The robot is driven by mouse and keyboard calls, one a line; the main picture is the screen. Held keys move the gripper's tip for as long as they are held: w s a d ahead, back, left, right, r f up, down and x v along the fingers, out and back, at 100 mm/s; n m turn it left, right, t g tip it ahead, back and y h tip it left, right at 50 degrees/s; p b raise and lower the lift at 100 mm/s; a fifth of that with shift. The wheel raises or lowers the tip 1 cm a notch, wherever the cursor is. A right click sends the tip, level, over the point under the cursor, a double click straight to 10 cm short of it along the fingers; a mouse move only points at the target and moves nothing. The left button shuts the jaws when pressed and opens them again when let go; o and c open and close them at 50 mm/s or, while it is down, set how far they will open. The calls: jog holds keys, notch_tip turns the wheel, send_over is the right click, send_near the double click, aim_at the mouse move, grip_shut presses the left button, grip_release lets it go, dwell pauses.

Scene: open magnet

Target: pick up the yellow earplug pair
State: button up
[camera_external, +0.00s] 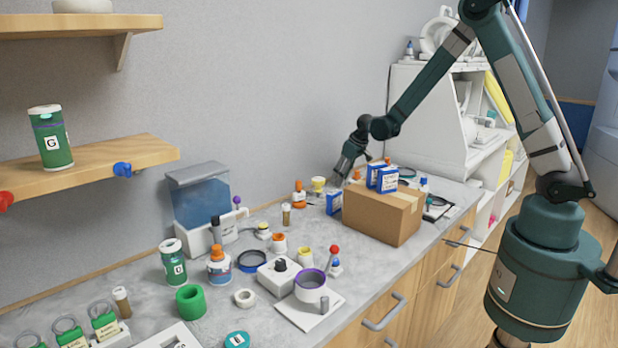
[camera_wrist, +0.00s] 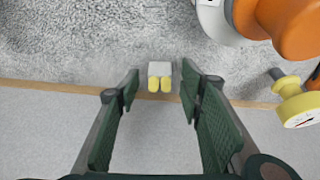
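The yellow earplug pair (camera_wrist: 160,84) shows in the wrist view as two small yellow tips with a pale block-like part. It lies on the grey counter close to the wooden strip at the wall. My gripper (camera_wrist: 160,88) is open, with one green finger on each side of the pair in the picture. I see no contact between fingers and pair, and the height gap is hard to judge. In the external view my gripper (camera_external: 343,170) hangs low over the back of the counter, behind the cardboard box. I cannot make out the earplugs there.
The cardboard box (camera_external: 383,217) with blue-white boxes on top stands in front of the gripper. Counter left of the pair is clear.

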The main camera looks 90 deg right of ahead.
dwell(0.3)
jog(key=c, duration=0.7)
jog(key=shift+r, duration=0.15)
jog(key=shift+r, duration=4.85)
